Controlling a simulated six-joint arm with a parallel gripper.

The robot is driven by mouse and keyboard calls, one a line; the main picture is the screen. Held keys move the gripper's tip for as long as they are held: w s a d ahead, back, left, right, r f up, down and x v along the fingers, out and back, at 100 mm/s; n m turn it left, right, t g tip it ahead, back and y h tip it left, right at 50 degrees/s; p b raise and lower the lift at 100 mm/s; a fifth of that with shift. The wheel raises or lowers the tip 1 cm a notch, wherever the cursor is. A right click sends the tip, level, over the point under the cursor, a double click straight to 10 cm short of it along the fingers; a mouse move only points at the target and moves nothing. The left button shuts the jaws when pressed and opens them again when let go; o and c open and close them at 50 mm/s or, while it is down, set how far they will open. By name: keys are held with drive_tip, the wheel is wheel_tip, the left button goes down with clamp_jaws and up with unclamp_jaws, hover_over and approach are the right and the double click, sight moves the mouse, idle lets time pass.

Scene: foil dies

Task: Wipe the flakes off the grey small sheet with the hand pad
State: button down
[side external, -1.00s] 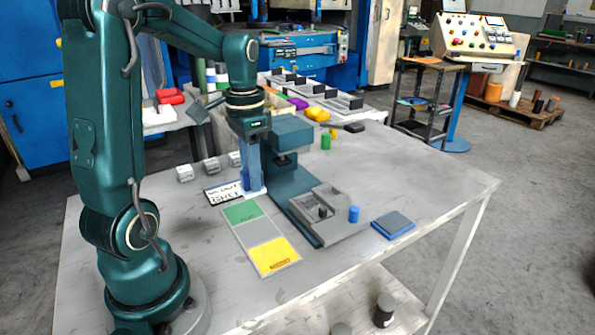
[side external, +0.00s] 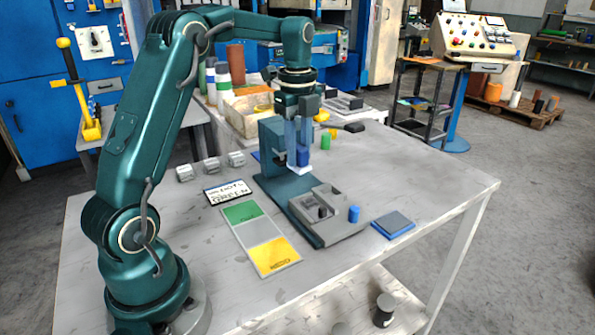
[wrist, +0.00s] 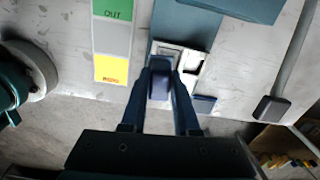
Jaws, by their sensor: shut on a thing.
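My gripper (side external: 302,150) is shut on the hand pad, a blue block with a white base (side external: 299,170), and holds it upright beside the teal press. In the wrist view the pad's blue block (wrist: 160,78) sits between the fingers. A small grey square with a blue edge (side external: 394,224) lies flat at the table's right front; I cannot tell for sure that it is the grey small sheet. No flakes can be made out at this size.
The teal press (side external: 272,145) has a grey fixture (side external: 335,222) with a blue peg (side external: 354,214) in front. A green, grey and yellow board (side external: 262,243) lies to its left, near a printed card (side external: 228,192). The table's right side is clear.

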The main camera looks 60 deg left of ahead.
drive_tip(key=shift+m, duration=0.7)
drive_tip(key=shift+w+d+f, duration=0.3)
drive_tip(key=shift+w+f, duration=0.05)
drive_tip(key=shift+f, duration=1)
drive_tip(key=shift+w+d+f, duration=0.3)
drive_tip(key=shift+w+f, duration=0.05)
drive_tip(key=shift+f, duration=0.95)
drive_tip(key=shift+w+d+f, duration=0.3)
drive_tip(key=shift+w+f, duration=0.05)
drive_tip(key=shift+f, duration=1)
drive_tip(key=shift+f, duration=0.45)
drive_tip(key=shift+w, duration=0.35)
drive_tip(key=shift+s, duration=0.2)
drive_tip(key=shift+s, duration=0.45)
drive_tip(key=shift+s, duration=0.1)
